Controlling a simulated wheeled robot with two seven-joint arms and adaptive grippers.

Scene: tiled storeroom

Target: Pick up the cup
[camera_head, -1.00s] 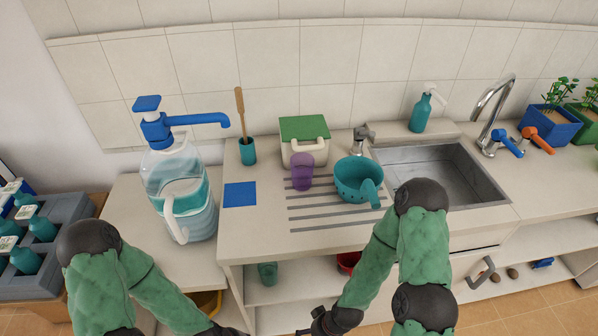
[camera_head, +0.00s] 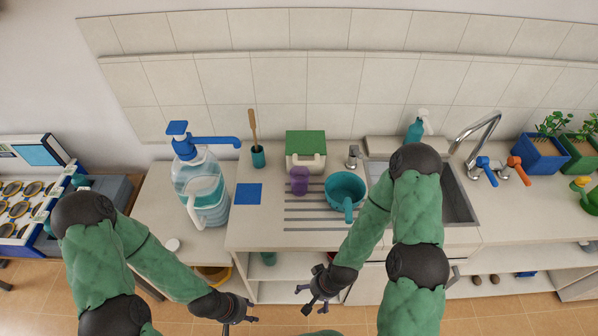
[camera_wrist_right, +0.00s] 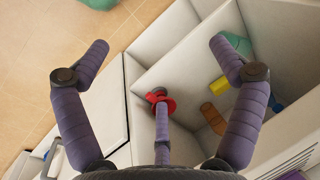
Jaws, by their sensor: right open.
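A purple cup (camera_head: 299,182) stands upright on the counter, at the left end of the grooved drain area, in front of a box with a green lid. A teal pot with a handle (camera_head: 345,188) is to its right. My right gripper (camera_head: 312,297) is in front of and below the counter edge, apart from the cup. In the right wrist view it is open and empty (camera_wrist_right: 160,48), facing the lower shelves. My left gripper (camera_head: 245,312) is low in front of the cabinet, left of the right one; its finger opening is unclear.
A water jug with a blue pump (camera_head: 203,200) stands left on a lower surface. The green-lidded box (camera_head: 306,146) is behind the cup. A sink (camera_head: 458,200) lies right, partly behind my right arm. A red item (camera_wrist_right: 158,100) is on the shelf below.

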